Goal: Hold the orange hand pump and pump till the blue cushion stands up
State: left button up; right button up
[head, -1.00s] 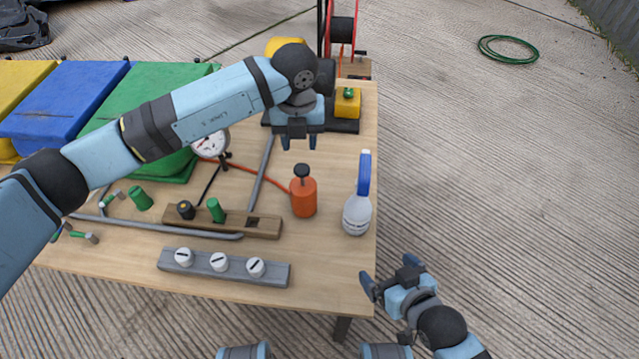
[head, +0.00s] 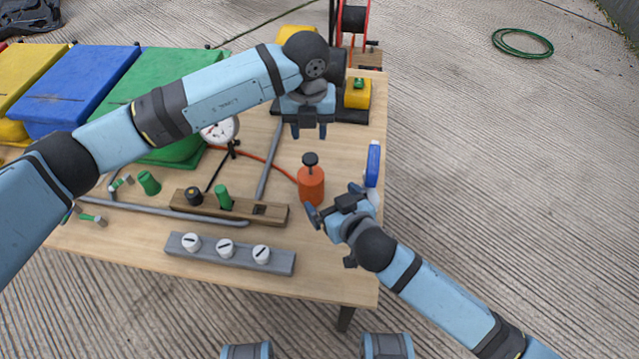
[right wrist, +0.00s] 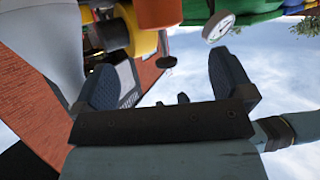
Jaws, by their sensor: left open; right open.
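The orange hand pump (head: 311,188), with a black knob (head: 310,159) on top, stands upright near the table's right side. In the right wrist view, the pump (right wrist: 157,12) is at the top edge, its knob and rod pointing down between the fingers. My right gripper (head: 333,202) is open and empty, just right of and in front of the pump. My left gripper (head: 309,128) is open and empty, hanging pointed down beyond the pump.
A gauge (head: 220,132), a wooden valve block (head: 272,213) and a grey strip with white knobs (head: 275,262) lie left of the pump. A yellow box (head: 358,93) stands behind.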

aim_at(315, 182)
jog(key=x, duration=1.1)
jog(key=shift+w+f, duration=0.15)
jog(key=c, duration=1.3)
pick_arm(q)
grip_shut()
notch_tip(315, 182, up, 8)
jog(key=w+m+g, duration=0.1)
jog(key=w+g, duration=0.1)
jog(key=g, duration=0.1)
jog(key=shift+a+m+y, duration=0.3)
